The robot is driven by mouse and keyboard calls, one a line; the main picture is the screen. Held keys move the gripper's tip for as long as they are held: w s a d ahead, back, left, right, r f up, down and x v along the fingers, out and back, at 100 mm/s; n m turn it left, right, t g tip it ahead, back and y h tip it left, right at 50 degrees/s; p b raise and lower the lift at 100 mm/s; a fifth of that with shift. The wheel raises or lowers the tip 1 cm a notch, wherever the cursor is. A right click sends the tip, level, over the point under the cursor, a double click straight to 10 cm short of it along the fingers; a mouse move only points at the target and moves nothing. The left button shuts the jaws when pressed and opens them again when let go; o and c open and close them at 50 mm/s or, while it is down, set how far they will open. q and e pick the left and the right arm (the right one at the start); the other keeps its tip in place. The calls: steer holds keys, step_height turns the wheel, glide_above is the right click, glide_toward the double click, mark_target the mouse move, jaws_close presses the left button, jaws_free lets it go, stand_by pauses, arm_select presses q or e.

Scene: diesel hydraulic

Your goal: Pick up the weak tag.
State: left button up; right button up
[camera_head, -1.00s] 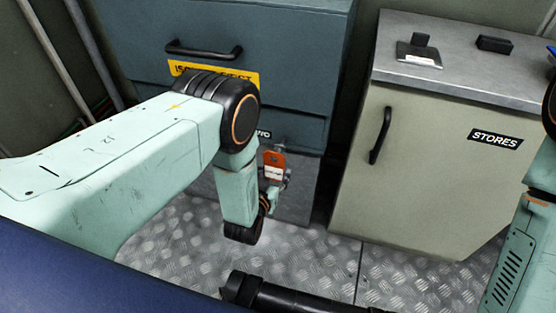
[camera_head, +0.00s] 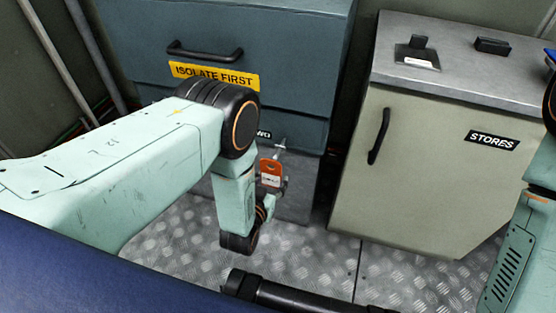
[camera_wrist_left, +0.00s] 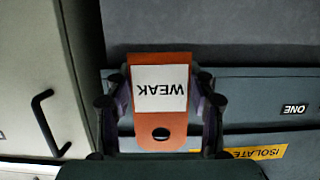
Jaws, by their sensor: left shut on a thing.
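The weak tag (camera_wrist_left: 160,100) is an orange tag with a white label reading WEAK, upside down in the left wrist view, with a dark hole near its lower end. It also shows in the head view as a small orange piece (camera_head: 270,173) in front of the blue-grey cabinet. My left gripper (camera_wrist_left: 160,92) is shut on the tag, with a finger on each side of it. In the head view my left arm hides part of this gripper. Part of my right arm shows at the right edge of the head view, but its gripper is out of view.
The blue-grey cabinet (camera_head: 290,50) has a black handle (camera_head: 205,52) and a yellow ISOLATE FIRST label (camera_head: 214,76). A beige STORES cabinet (camera_head: 420,165) stands to the right. Its grey top carries two small dark items. Metal tread-plate floor (camera_head: 310,265) lies in front.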

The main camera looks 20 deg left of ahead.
mark_target(271, 183)
arm_select(q)
steer(key=shift+f+p+v, duration=0.2)
steer(key=shift+p+v, duration=0.35)
steer(key=shift+v, duration=0.55)
steer(key=shift+f+p+v, duration=0.25)
steer(key=shift+p+v, duration=0.3)
steer(key=shift+v, duration=0.5)
steer(key=shift+s, duration=0.15)
